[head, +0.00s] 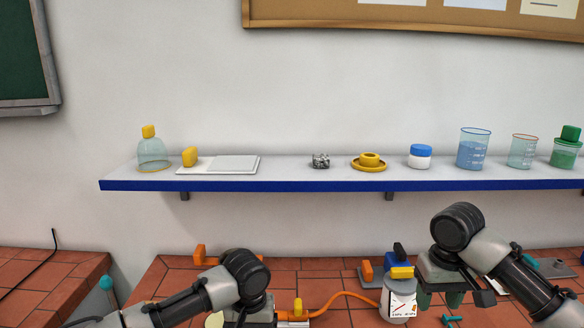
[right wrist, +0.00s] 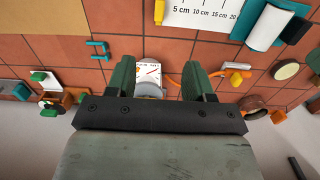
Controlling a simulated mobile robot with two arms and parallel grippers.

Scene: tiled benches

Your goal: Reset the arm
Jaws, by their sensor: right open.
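My right arm comes in from the lower right of the head view. Its gripper (head: 440,298) is over the tiled bench, just right of a white-labelled bottle (head: 399,305). In the right wrist view the green fingers (right wrist: 160,78) stand apart with a clear gap. A white item with red marks (right wrist: 148,72) shows between and beyond them; I cannot tell that it is touched. My left arm comes in from the lower left, and its gripper (head: 249,314) is low at the frame's bottom edge. Its fingers are not clear.
The tiled bench (head: 175,276) holds an orange hose (head: 340,296), an orange block (head: 200,253) and small teal items. A blue-edged wall shelf (head: 300,184) above carries beakers, a jar (head: 420,156) and a glass bottle (head: 153,155). The wall between is clear.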

